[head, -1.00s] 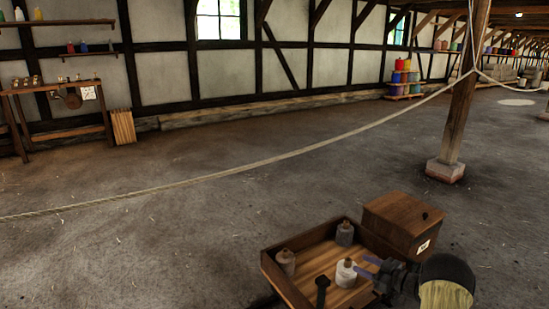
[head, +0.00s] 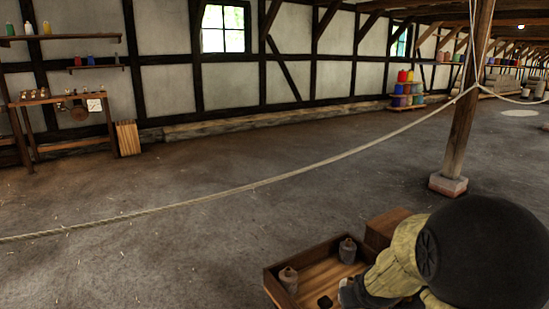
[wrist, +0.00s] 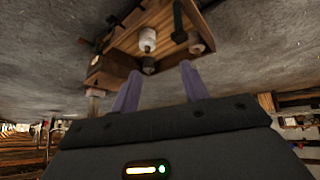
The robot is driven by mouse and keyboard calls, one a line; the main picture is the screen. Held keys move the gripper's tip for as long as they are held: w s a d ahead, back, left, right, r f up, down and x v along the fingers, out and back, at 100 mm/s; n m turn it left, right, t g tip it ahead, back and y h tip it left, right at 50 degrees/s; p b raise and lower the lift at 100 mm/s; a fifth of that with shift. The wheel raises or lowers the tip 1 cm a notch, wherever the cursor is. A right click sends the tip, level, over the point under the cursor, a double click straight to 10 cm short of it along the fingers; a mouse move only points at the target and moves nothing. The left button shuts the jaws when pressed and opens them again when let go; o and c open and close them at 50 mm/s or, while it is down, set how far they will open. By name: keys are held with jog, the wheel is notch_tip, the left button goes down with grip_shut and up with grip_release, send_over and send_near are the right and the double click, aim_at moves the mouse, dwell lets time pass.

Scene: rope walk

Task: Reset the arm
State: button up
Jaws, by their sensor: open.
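My gripper (wrist: 160,92) shows in the wrist view with its two purple fingers apart and nothing between them. In that view the wooden tray (wrist: 118,42) with bottles lies beyond the fingertips, apart from them.
In the tray stand grey bottles (head: 289,279), one near the back (head: 347,250), and a white bottle (wrist: 147,38). A wooden box (head: 386,226) adjoins the tray. A rope (head: 255,187) sags across the room to a post (head: 466,125). The floor at left is clear.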

jog(key=s+a+g+p, duration=0.1)
jog(key=s+a+g, duration=0.15)
jog(key=s, duration=0.55)
jog(key=s+a+g, duration=0.2)
jog(key=s+a, duration=0.1)
jog(key=s, duration=0.5)
jog(key=w+d+r+p+v, duration=0.1)
jog(key=w+p+v, duration=0.2)
jog(key=p+v, duration=1.5)
jog(key=w+d+p+v, duration=0.1)
jog(key=w+p+v, duration=0.3)
jog(key=p+v, duration=1.5)
jog(key=shift+d+r+m+y+p, duration=0.4)
jog(key=shift+r+p, duration=0.1)
jog(key=shift+r, duration=0.15)
jog(key=shift+w, duration=0.15)
jog(key=shift+w+a, duration=0.1)
jog(key=shift+w, duration=0.05)
